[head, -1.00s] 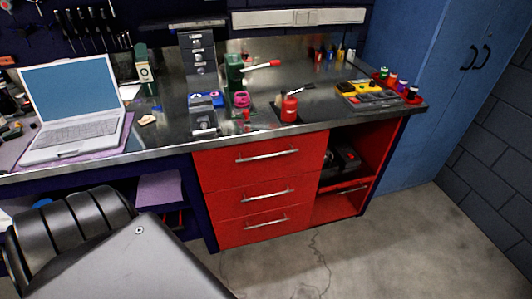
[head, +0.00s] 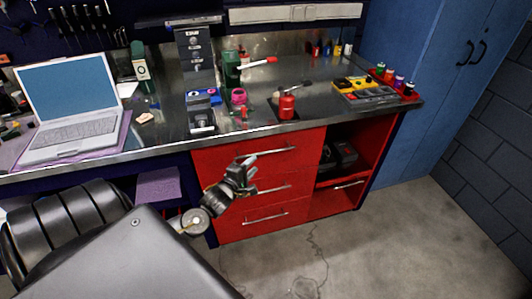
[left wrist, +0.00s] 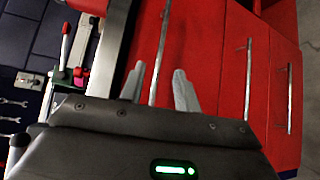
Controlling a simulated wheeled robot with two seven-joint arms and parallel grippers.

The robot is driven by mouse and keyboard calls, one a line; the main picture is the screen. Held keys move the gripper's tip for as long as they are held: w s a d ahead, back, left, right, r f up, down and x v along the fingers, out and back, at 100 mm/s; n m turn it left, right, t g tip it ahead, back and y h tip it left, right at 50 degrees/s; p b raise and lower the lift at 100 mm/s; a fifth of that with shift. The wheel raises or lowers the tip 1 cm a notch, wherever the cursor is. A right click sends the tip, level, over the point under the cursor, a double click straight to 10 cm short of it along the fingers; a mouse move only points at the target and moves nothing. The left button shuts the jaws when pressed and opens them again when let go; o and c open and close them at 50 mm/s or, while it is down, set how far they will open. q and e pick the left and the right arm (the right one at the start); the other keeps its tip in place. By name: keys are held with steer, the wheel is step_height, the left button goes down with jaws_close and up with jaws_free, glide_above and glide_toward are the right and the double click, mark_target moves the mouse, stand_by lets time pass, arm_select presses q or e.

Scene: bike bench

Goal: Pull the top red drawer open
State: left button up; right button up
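The top red drawer (head: 300,140) is closed under the bench top, with a horizontal silver bar handle (head: 272,152). My left gripper (head: 252,162) is in front of it, at the left end of that handle, and covers part of the drawer front. In the left wrist view the top drawer's handle (left wrist: 164,45) runs between the two open fingers (left wrist: 158,88). I cannot tell whether either finger touches the bar. My right gripper is in neither view.
Two more red drawers with bar handles (head: 265,217) sit below. An open red shelf (head: 335,200) is to their right. The floor in front (head: 340,250) is clear.

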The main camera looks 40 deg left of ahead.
mark_target(266, 152)
arm_select(q)
steer(key=x, duration=1)
steer(key=shift+w+p, duration=0.1)
steer(key=shift+p, duration=0.25)
jaws_close()
